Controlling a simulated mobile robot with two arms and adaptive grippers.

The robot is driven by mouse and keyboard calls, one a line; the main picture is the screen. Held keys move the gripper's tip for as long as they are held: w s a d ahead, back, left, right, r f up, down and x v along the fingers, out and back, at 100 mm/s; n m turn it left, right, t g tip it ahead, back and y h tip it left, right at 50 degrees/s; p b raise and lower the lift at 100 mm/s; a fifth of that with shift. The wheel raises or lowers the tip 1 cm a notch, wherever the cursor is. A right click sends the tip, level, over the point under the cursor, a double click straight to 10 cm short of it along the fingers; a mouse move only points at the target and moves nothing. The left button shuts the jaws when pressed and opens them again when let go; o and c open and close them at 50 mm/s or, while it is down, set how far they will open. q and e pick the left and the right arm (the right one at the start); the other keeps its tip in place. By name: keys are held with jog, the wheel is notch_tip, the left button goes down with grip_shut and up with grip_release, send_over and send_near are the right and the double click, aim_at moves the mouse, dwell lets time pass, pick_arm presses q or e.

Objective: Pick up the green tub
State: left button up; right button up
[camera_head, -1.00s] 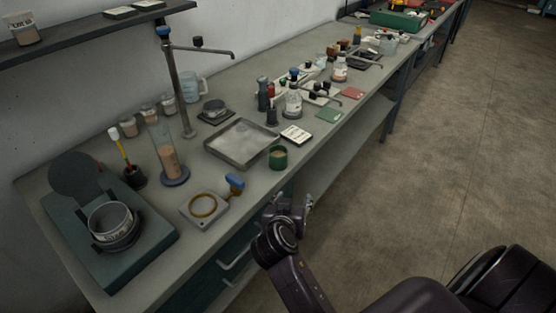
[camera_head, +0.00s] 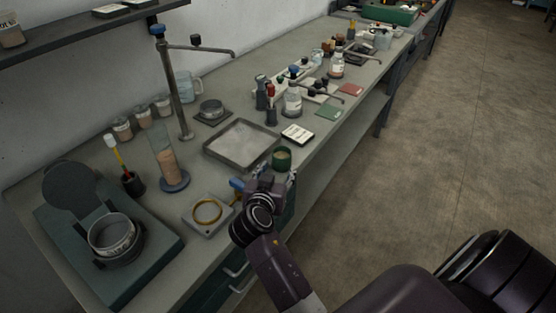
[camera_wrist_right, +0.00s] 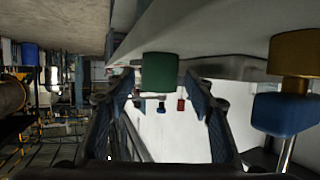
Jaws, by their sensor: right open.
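The green tub (camera_head: 281,158) stands near the front edge of the bench, to the right of the shallow metal tray, with brownish contents showing at its open top. My right gripper (camera_head: 279,176) is just in front of it at the bench edge and hides its lower part. In the right wrist view the tub (camera_wrist_right: 159,70) shows ahead between the two fingertips of my right gripper (camera_wrist_right: 160,86). The fingers are apart, with nothing held. I cannot tell whether the tub is between the pads or just beyond them. My left gripper is not in view.
A square metal tray (camera_head: 241,145) lies behind the tub. A grey block with a brass ring (camera_head: 207,212) and a blue-headed item (camera_head: 238,186) are left of the gripper. The floor to the right is clear.

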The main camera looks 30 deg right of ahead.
aim_at(280, 164)
jog(key=b+x, duration=0.1)
jog(key=x, duration=0.6)
jog(key=shift+r, duration=0.15)
jog(key=c, duration=1)
